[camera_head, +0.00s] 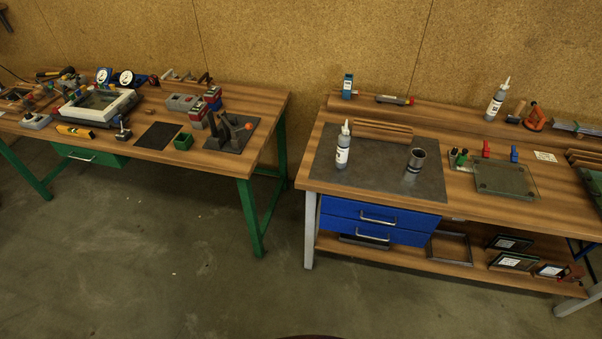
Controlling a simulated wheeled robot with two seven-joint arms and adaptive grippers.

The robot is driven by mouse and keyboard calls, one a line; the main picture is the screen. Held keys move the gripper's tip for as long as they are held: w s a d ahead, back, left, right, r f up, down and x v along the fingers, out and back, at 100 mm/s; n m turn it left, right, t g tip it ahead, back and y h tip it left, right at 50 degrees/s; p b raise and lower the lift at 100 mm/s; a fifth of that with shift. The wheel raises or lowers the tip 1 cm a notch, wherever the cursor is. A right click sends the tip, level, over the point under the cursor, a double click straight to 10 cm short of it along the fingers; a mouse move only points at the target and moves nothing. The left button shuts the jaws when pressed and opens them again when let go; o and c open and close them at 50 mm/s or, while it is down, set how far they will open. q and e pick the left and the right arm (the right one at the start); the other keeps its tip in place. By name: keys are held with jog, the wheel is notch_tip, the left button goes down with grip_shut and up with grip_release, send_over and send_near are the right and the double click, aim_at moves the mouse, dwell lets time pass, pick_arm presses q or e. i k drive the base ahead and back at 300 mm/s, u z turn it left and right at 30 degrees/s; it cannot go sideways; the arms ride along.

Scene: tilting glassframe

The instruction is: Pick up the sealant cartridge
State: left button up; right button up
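Two pale cartridge-like bottles with pointed nozzles stand on the right workbench. One bottle (343,153) stands upright on the dark mat, near its left side. The other bottle (495,106) stands upright on the raised back shelf. A grey tube with a reddish end (394,100) lies on the same back shelf, farther left. I cannot tell from this view which of these is the sealant cartridge. Neither of my grippers is in view.
The dark mat (390,182) also holds a metal cup (415,161) and ribbed wooden blocks (382,130). A blue bottle (347,86) stands at the back left. The left workbench (262,97) is crowded with tools. The concrete floor (180,235) in front is clear.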

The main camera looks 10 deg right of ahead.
aim_at(344, 140)
jog(key=u, duration=0.85)
jog(key=i, duration=1.45)
jog(key=z, duration=0.75)
jog(key=i, duration=0.75)
jog(key=z, duration=0.75)
